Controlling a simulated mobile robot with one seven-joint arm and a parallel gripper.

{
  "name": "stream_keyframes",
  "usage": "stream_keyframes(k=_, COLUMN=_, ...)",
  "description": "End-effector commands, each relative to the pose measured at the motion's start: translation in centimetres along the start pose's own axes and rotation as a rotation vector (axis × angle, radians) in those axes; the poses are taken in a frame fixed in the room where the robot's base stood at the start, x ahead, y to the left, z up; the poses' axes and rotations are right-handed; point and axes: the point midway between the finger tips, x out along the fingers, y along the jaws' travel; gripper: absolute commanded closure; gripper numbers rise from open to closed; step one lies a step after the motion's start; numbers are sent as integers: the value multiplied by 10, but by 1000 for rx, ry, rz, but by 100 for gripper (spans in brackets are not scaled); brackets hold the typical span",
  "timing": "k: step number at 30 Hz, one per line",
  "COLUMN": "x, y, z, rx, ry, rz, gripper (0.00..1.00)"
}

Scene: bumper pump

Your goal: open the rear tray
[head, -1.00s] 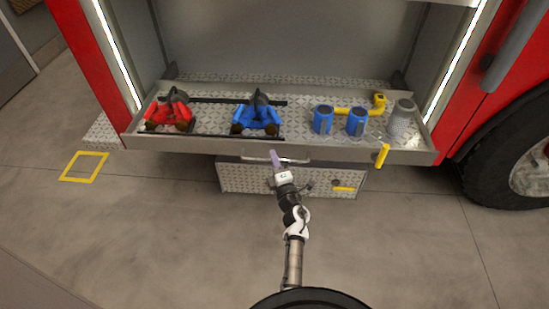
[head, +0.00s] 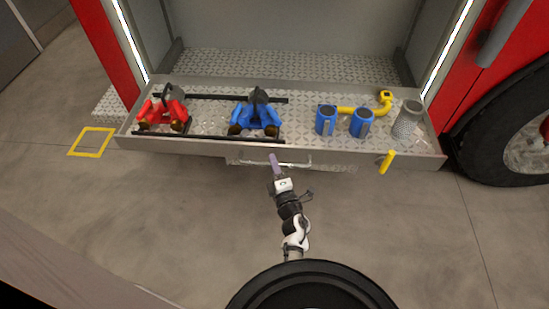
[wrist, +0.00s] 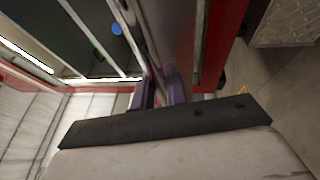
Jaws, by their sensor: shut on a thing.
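The tray (head: 205,147) is a long metal pull-out tray in the red truck's compartment, in the head view. It stands partly out, with compartment floor bare behind it. A bar handle (head: 300,163) runs along its front side. My gripper (head: 273,161) is at the left part of this handle and shut on it. In the wrist view the purple fingers (wrist: 160,88) are close against a long grey metal part, and the exact contact is hidden.
The tray carries a red item (head: 163,112), a blue item (head: 256,116), two blue cylinders (head: 326,120), a yellow pipe (head: 372,109) and a grey mesh cylinder (head: 407,119). A yellow lever (head: 387,161) sits at the front right. A wheel (head: 505,140) stands at right. Floor in front is clear.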

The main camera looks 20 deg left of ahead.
Motion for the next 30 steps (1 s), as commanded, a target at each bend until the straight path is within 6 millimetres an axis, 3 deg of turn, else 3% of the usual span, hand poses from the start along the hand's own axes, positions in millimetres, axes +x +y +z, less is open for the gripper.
stream_keyframes(k=10, x=-1, y=0, z=1, rx=0, ry=-3, rz=-1, gripper=100)
stream_keyframes(k=11, x=-1, y=0, z=1, rx=0, ry=-3, rz=-1, gripper=84)
stream_keyframes(k=16, x=-1, y=0, z=0, rx=0, ry=-2, rz=-1, gripper=64)
stream_keyframes(k=30, x=0, y=-1, z=0, rx=0, ry=-1, rz=0, gripper=64)
